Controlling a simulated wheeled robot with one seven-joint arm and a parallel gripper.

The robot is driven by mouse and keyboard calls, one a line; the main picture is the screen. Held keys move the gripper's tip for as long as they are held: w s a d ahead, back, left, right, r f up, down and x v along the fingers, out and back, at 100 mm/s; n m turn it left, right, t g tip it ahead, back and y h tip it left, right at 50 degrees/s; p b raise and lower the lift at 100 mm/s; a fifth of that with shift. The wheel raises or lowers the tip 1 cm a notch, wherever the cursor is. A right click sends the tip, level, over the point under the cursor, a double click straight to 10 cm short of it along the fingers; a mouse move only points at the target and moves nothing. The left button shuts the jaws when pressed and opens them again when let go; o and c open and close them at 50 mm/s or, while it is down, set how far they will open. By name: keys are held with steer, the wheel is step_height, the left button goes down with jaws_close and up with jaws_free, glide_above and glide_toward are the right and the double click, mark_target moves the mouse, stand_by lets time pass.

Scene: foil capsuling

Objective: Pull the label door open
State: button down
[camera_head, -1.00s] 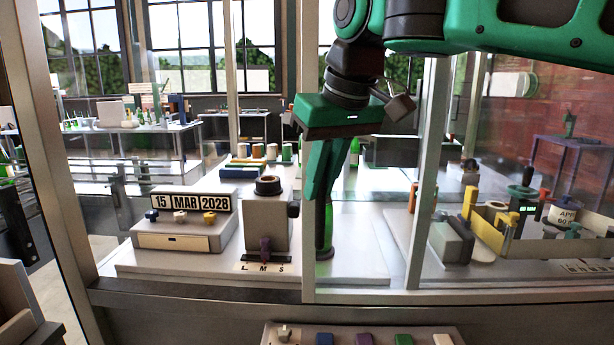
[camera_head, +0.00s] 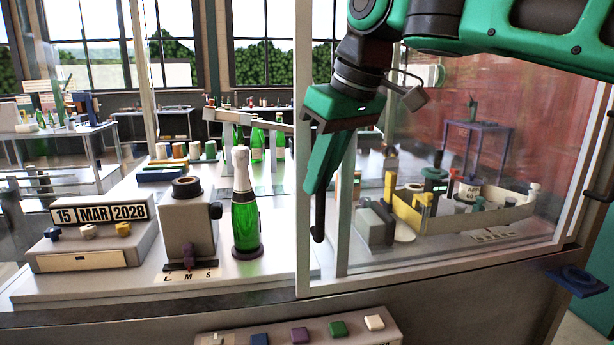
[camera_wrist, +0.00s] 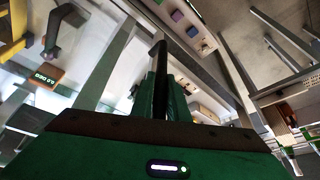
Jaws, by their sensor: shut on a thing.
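The label door (camera_head: 304,110) is a clear panel with a pale metal frame at the front of the cabinet. It stands partly open, its left upright just left of a fixed post (camera_head: 345,200), with a gap at its left. Its dark upright handle (camera_head: 319,222) is between my fingers. My gripper (camera_head: 318,188) points down and is shut on the handle. The wrist view shows the green fingers around the dark handle (camera_wrist: 158,65). The fingers hide part of the handle.
In the gap stand a green bottle (camera_head: 245,215) with a white top, a grey block with an L M S scale (camera_head: 190,230), and a date unit (camera_head: 95,235). A button panel (camera_head: 300,333) is at the front. Yellow-walled trays (camera_head: 405,217) are behind glass at right.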

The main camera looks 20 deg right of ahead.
steer(key=shift+w+r, duration=0.15)
steer(key=shift+r, duration=0.1)
steer(key=c, duration=1.7)
jaws_free()
steer(key=shift+w, duration=0.1)
steer(key=shift+f, duration=0.15)
steer(key=shift+s, duration=0.2)
steer(key=v, duration=1)
steer(key=shift+r, duration=0.35)
